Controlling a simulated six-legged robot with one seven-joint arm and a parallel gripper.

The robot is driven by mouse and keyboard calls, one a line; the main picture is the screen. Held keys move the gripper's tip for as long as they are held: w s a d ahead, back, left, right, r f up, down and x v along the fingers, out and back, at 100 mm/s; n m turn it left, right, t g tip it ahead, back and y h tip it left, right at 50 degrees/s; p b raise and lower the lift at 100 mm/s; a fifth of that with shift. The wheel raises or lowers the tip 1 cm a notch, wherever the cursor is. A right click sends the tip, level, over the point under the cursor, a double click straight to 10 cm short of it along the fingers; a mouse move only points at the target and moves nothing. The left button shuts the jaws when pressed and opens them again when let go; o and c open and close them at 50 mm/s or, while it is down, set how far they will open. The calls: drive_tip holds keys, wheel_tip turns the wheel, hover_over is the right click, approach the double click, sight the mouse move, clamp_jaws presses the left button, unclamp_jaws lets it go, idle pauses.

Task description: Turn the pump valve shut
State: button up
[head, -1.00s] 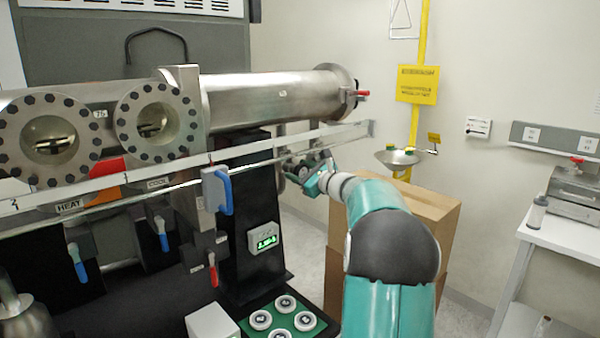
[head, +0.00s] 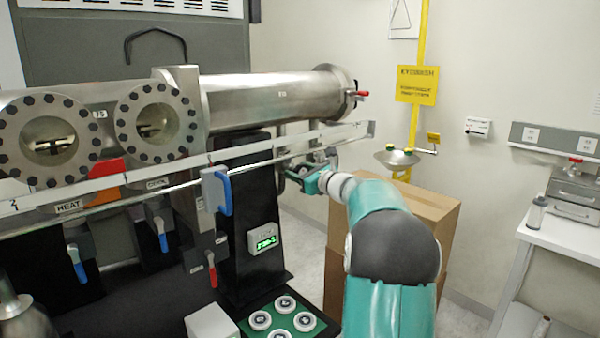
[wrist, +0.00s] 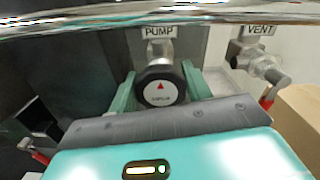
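In the head view my gripper (head: 305,176) reaches under the steel rail, and the knob is not clearly seen there.
The vent valve (wrist: 265,66) with a red handle is right of the knob. The steel rail (head: 230,172) runs just above my gripper. A cardboard box (head: 425,205) stands behind my arm. A gauge with a green display (head: 265,241) is at lower left of my gripper.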

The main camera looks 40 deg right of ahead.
drive_tip(key=o, duration=0.4)
drive_tip(key=s, duration=1.3)
drive_tip(key=shift+s+d, duration=0.15)
drive_tip(key=shift+s, duration=0.25)
